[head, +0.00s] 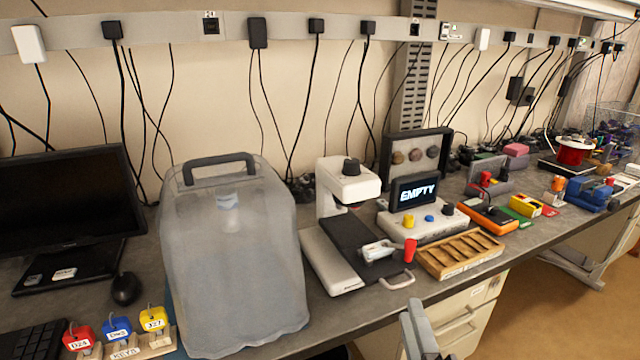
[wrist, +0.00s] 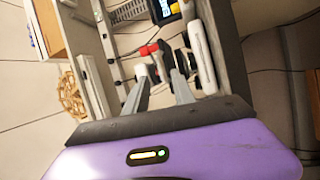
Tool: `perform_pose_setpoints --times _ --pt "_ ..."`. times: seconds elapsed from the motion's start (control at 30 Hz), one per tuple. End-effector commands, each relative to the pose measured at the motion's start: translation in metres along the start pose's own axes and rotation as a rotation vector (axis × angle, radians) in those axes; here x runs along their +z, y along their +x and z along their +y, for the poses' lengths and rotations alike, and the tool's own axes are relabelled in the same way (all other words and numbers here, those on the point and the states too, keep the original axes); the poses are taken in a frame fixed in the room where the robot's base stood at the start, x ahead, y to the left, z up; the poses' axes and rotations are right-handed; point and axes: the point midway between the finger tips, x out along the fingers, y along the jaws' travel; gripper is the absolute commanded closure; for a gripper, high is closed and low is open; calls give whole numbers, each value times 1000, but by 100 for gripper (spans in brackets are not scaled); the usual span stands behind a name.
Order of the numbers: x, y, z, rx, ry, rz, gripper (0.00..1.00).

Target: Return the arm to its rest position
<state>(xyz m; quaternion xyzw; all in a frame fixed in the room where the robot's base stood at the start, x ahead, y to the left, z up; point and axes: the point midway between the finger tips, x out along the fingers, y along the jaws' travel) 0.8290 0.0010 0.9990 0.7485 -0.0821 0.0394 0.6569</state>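My gripper (wrist: 160,82) shows in the wrist view, with its two grey fingers apart and nothing held between them. The purple housing (wrist: 175,155) of my wrist fills the bottom of that view. In the head view, a grey part of my arm (head: 416,332) rises from the bottom edge, in front of the bench. It is cut off by the frame, so the rest of the arm is hidden.
A grey workbench (head: 395,305) runs across the view. A covered machine (head: 235,260), a white device with a dark bed (head: 350,190), a display reading EMPTY (head: 414,192) and a wooden tray (head: 455,272) stand on it. Open floor (head: 550,300) lies at right.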

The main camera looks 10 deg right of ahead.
Motion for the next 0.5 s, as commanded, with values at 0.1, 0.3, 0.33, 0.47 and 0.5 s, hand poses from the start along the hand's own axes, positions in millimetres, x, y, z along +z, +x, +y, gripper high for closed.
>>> perform_pose_setpoints --times 0.1,0.3,0.33,0.47,0.5 --pt "-11 -6 18 36 198 50 69" --pt "-15 -61 13 -10 541 99 69" --pt "-15 -70 11 -19 585 101 69" --pt "-11 -114 5 -68 780 97 69" --pt "-10 -129 3 -85 842 91 69"
